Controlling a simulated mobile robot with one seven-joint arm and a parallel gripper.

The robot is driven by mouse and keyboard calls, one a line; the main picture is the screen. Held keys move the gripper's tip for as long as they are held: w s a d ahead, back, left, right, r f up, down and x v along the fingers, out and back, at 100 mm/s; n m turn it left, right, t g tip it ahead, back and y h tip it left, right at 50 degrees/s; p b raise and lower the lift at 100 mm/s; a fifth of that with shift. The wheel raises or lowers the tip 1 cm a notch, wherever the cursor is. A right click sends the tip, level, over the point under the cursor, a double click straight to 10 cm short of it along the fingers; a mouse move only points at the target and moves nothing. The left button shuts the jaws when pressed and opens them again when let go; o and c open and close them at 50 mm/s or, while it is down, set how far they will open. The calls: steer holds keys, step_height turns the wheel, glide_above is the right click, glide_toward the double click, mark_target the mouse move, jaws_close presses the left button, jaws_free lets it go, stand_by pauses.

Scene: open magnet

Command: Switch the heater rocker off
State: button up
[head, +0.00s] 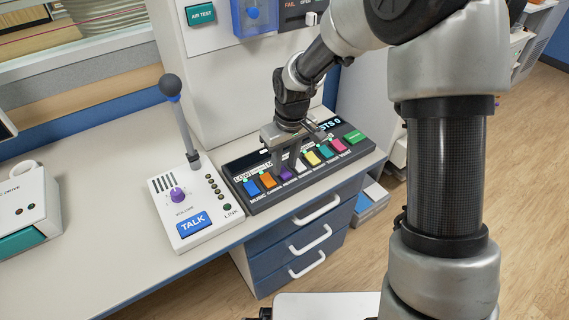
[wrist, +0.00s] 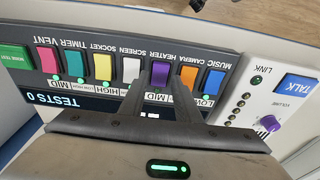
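The heater rocker is the purple one in the row on the dark switch panel (head: 235,168). In the head view the purple rocker (head: 287,173) shows just below my gripper (head: 289,166). In the wrist view the heater rocker (wrist: 160,76) lies between the tips of my gripper (wrist: 162,82), with the HEATER label beyond it. The two fingers are apart, one on each side of the rocker, and point down at the panel. I cannot tell whether they touch it.
Neighbours are the orange camera rocker (wrist: 188,80) and white screen rocker (wrist: 131,70), close to the fingers. Blue, yellow, teal and pink rockers and a green button (head: 353,136) share the panel. A talk box (head: 193,200) with a lever (head: 182,125) stands left. Free counter lies beyond it.

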mark_target(290, 181)
step_height(290, 181, up, 16)
steer(key=s+d+p, duration=0.1)
steer(key=p, duration=0.2)
steer(key=shift+s, duration=0.4)
steer(key=shift+d, duration=0.15)
steer(key=s+d+r+m+t, duration=0.25)
steer(key=s+d+r, duration=0.35)
steer(key=s, duration=0.4)
steer(key=s+d+r+m+t, duration=0.2)
steer(key=s+d+r+m, duration=0.2)
steer(key=s+d, duration=0.5)
step_height(290, 181, up, 15)
steer(key=s+a+p, duration=0.2)
steer(key=p, duration=1.3)
steer(key=shift+h, duration=0.4)
steer(key=shift+s, duration=0.15)
